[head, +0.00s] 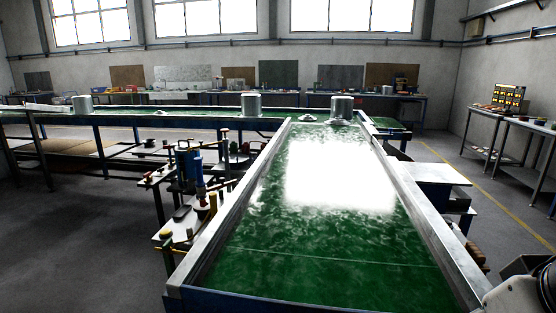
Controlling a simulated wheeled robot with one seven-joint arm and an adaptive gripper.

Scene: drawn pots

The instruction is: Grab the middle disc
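Three grey metal pots stand on the conveyor at the far end: a left one (82,104), a middle one (251,105) and a right one (342,107). Low, pale, disc-like pieces lie between them, one to the left of the middle pot (163,112) and one to its right (308,118). They are too small to make out clearly, and I cannot tell which is the middle disc. My gripper is not in view. A pale rounded part at the bottom right corner looks like my own arm.
A green conveyor belt (310,275) with raised metal side rails runs away from me, with a bright glare patch. Its near part is bare. A cluttered tool stand (195,180) is at left, a small white table (437,174) at right. Workbenches line the walls.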

